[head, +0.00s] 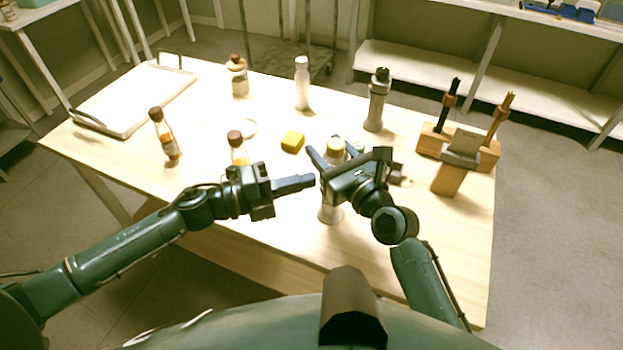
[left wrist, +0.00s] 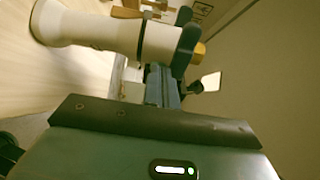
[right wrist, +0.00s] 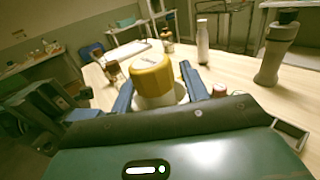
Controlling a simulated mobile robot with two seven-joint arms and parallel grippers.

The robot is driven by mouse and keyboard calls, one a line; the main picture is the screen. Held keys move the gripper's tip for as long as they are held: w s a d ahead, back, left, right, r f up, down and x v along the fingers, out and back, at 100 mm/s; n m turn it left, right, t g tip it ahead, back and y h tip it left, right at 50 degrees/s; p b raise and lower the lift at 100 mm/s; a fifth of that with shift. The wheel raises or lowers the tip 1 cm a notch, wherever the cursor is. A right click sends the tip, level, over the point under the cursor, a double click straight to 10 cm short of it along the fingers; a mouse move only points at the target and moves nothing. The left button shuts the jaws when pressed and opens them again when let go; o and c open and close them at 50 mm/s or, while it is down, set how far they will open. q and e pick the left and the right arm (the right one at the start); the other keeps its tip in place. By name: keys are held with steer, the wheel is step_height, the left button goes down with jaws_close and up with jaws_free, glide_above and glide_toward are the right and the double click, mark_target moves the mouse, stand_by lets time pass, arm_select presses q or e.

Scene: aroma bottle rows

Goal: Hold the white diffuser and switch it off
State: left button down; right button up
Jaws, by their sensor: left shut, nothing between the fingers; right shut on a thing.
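The white diffuser (head: 330,213) has a pale body that is wide at the base and a yellow top. My right gripper (head: 343,158) is shut around its upper part, with one finger on each side. In the right wrist view the yellow cap (right wrist: 152,80) rises between the fingers. In the left wrist view the white body (left wrist: 100,32) lies across the top. My left gripper (head: 312,181) is shut and empty, its tips pointing at the diffuser's side, close below my right gripper. I cannot tell whether they touch. The diffuser's middle is partly hidden.
A yellow block (head: 292,141), an amber bottle (head: 168,137), a glass jar (head: 238,78), a white bottle (head: 302,84) and a grey grinder-shaped bottle (head: 376,102) stand beyond. A tray (head: 120,122) lies far left. A wooden stand (head: 434,140) is at right. The front right tabletop is clear.

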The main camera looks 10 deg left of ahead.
steer(key=shift+w+d, duration=0.1)
steer(key=shift+d, duration=0.1)
arm_select(q)
steer(key=v, duration=0.7)
steer(key=shift+s+a+f, duration=0.15)
steer(key=shift+a, duration=0.15)
arm_select(e)
steer(key=o, duration=1.1)
steer(key=shift+o, duration=0.2)
